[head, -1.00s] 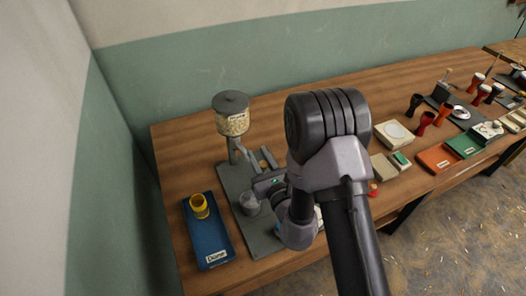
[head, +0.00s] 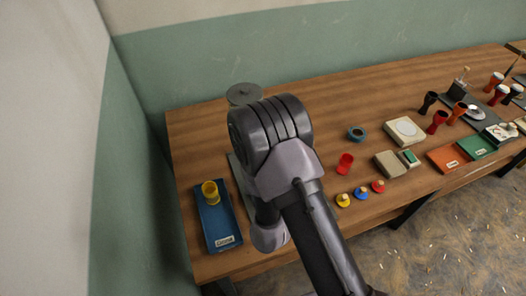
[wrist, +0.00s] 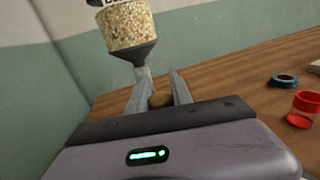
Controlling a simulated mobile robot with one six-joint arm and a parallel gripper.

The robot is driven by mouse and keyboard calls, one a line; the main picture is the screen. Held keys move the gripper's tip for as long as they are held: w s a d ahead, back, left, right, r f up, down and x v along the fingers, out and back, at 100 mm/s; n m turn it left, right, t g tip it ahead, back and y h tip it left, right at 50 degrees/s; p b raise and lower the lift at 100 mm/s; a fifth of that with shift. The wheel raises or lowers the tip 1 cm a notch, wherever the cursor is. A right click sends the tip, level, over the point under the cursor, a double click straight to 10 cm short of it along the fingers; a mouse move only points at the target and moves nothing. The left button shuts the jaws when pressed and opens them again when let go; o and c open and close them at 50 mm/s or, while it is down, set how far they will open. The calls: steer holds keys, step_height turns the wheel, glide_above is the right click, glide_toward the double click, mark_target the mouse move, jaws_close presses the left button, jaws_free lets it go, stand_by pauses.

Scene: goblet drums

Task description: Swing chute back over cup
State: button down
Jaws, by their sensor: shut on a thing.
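In the wrist view, the hopper (wrist: 127,26), clear and full of pale grains, stands ahead above a dark funnel (wrist: 136,53). My gripper (wrist: 160,90) is below it, its two grey fingers shut on a brown rounded knob (wrist: 160,100). The chute is mostly hidden, and I cannot tell how the knob joins it. In the head view, my arm covers the gripper, chute and clear cup. Only the hopper's grey lid (head: 243,93) and a sliver of the grey base plate (head: 240,180) show there.
A blue tray (head: 218,232) with a yellow cup (head: 210,192) lies left of my arm. A red cup (head: 345,163), a teal ring (head: 356,133) and several small coloured pieces (head: 360,193) are to the right. The left wall is near.

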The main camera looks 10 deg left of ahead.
steer(key=c, duration=1.1)
jaws_free()
steer(key=s, duration=0.2)
steer(key=s+d, duration=0.1)
steer(key=s, duration=0.4)
steer(key=shift+s+d, duration=0.15)
steer(key=shift+s, duration=0.05)
